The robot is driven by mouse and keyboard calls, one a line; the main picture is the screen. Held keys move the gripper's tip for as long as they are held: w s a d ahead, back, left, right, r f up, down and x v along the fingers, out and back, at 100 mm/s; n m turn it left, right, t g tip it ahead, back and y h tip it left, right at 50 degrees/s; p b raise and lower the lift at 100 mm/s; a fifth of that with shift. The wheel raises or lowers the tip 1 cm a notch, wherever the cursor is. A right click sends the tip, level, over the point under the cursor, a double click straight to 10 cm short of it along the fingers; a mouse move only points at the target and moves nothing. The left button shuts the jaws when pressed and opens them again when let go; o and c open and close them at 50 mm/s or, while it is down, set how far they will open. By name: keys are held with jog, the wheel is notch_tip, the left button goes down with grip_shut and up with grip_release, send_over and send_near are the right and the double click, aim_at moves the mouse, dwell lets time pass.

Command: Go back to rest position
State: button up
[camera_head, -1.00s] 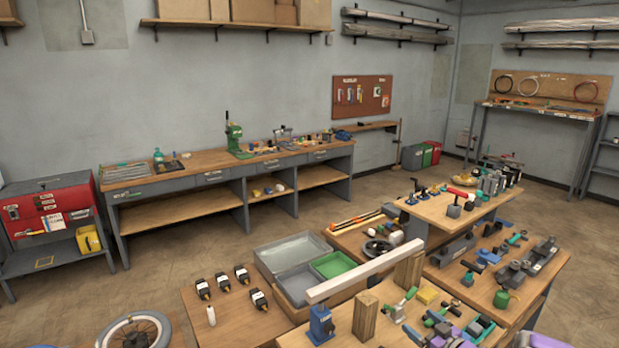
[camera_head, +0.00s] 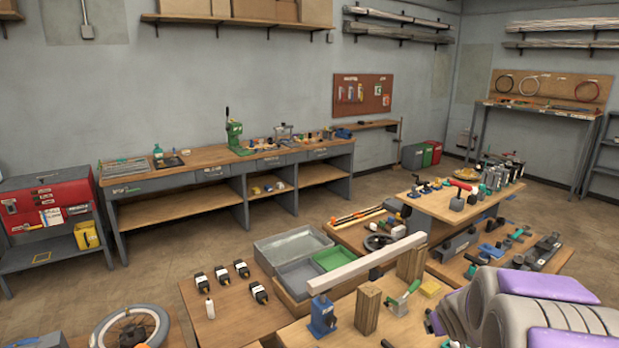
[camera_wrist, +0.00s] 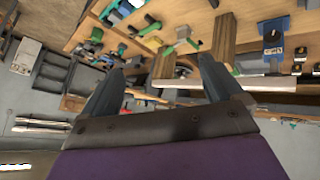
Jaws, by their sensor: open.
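My gripper (camera_wrist: 163,75) is open and empty in the wrist view, its two dark fingers spread apart. That view is turned over, with the bench at the top. My grey and purple arm (camera_head: 535,305) fills the lower right of the head view; the fingertips do not show there. A pale bar (camera_head: 366,263) lies across a blue stand (camera_head: 322,318) and a wooden block (camera_head: 411,261) on the near bench (camera_head: 240,325). The bar also shows in the wrist view (camera_wrist: 240,84), beyond the fingers and apart from them as far as I can tell.
A raised shelf (camera_head: 430,205) holds small tools. Floor (camera_head: 190,255) is clear towards the back workbench.

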jog(key=s+a+g+y+b, duration=0.1)
jog(key=s+a+g, duration=0.2)
jog(key=s, duration=1)
jog(key=s+a+g+y+b, duration=0.1)
jog(key=s+a+g, duration=0.2)
jog(key=s+a, duration=0.6)
jog(key=s+a+m+g+y+b, duration=0.1)
jog(key=s+a, duration=0.5)
jog(key=s, duration=1.1)
jog(key=shift+s+a+f+g+b, duration=0.2)
jog(key=shift+s+f+g+b, duration=0.2)
jog(key=shift+g, duration=0.7)
jog(key=shift+w+a, duration=0.1)
